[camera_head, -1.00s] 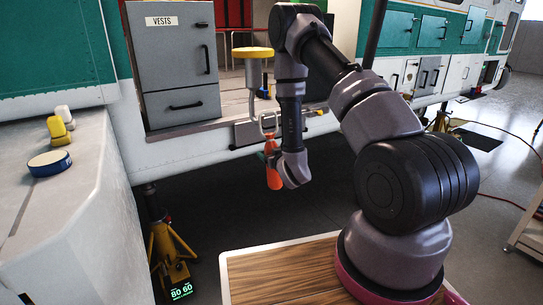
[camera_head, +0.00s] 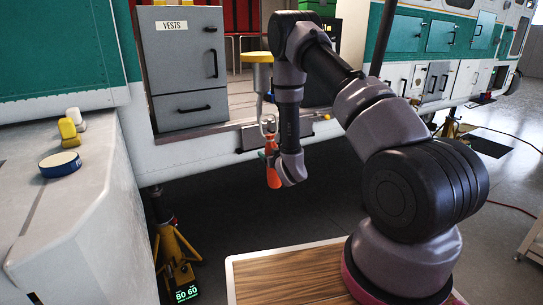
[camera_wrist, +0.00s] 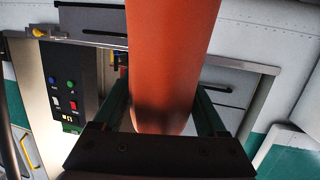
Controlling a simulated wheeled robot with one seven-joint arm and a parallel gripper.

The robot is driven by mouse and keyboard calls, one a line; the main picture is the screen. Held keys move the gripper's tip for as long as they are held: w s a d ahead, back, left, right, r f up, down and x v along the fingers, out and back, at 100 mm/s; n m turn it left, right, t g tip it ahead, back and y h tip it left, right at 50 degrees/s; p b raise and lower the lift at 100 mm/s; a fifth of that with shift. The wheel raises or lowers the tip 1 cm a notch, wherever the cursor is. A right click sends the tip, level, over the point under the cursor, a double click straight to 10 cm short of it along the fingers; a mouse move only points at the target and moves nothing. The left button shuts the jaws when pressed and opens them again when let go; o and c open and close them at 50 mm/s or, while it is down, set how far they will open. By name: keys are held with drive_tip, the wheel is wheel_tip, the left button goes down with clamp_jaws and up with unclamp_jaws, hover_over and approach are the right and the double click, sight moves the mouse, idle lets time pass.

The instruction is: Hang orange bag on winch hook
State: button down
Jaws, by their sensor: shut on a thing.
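The winch (camera_head: 258,57) has a yellow round top and a pale post. Its pale hook (camera_head: 268,125) hangs below, right above the bag in the head view. I cannot tell whether bag and hook touch. The hook is not discernible in the wrist view, and the bag's top is cut off there.
A grey vest cabinet (camera_head: 184,65) stands left of the winch. A dark control panel (camera_wrist: 65,85) shows at left in the wrist view. A yellow jack (camera_head: 176,255) stands on the floor. A blue-rimmed round item (camera_head: 60,164) lies on the pale surface at left.

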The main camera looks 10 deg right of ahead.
drive_tip(key=shift+w+a+f, duration=0.25)
drive_tip(key=shift+w+f, duration=0.5)
drive_tip(key=shift+f, duration=0.2)
drive_tip(key=shift+w+a+f, duration=0.2)
drive_tip(key=shift+w+f, duration=0.5)
drive_tip(key=shift+f, duration=0.25)
